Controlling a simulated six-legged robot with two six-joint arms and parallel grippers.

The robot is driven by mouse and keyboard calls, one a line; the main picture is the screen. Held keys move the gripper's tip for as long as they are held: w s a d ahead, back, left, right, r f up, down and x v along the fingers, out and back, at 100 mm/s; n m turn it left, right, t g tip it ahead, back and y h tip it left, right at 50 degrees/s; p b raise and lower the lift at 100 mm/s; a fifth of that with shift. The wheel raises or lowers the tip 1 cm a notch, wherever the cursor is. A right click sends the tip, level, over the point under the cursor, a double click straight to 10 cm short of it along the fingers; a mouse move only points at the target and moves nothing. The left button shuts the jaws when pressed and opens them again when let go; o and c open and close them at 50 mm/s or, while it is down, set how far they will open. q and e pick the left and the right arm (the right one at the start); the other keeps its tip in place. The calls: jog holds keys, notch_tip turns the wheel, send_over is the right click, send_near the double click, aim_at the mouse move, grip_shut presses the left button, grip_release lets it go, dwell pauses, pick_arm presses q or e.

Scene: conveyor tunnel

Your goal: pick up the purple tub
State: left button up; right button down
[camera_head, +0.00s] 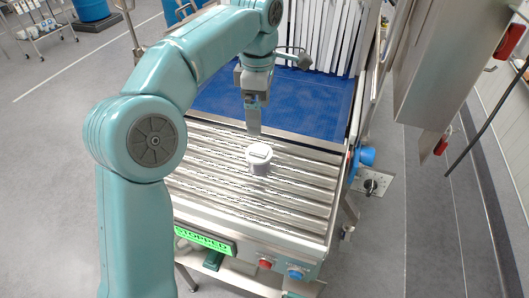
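A small round tub (259,161) stands upright on the metal rollers, near the middle of the view. It looks white to pale grey-lilac, with a light lid; no strong purple shows. My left gripper (254,132) points down just behind and above the tub. Its fingers are seen edge-on, so the gap between them is hidden. I cannot tell whether the fingertips touch the tub; they appear apart from it. My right gripper is not in view.
The roller bed (290,205) is otherwise clear. Behind it lies a blue belt (315,103) under white strip curtains (318,35). A green "STOPPED" display (205,240) and red and blue buttons (295,274) sit on the front edge. A steel cabinet (440,60) stands right.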

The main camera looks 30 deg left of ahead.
pick_arm(q)
send_over(260, 152)
jog(key=f, duration=0.3)
jog(key=s+f+b, duration=0.1)
jog(key=f, duration=0.1)
jog(key=shift+f, duration=0.15)
jog(key=f, duration=0.5)
jog(key=shift+w+d, duration=0.2)
jog(key=shift+w, duration=0.2)
jog(key=shift+s+f, duration=0.1)
jog(key=shift+f, duration=0.1)
jog(key=shift+s+f, duration=0.15)
jog(key=shift+f, duration=0.05)
jog(key=f, duration=0.1)
jog(key=f+p, duration=0.1)
jog(key=f, duration=0.1)
jog(key=w+f, duration=0.1)
jog(key=shift+a+f, duration=0.15)
jog(key=shift+f, duration=0.25)
jog(key=shift+s+f, duration=0.1)
jog(key=shift+f, duration=0.05)
jog(key=shift+s+a, duration=0.1)
jog(key=shift+s, duration=0.1)
jog(key=shift+w, duration=0.15)
jog(key=c, duration=1)
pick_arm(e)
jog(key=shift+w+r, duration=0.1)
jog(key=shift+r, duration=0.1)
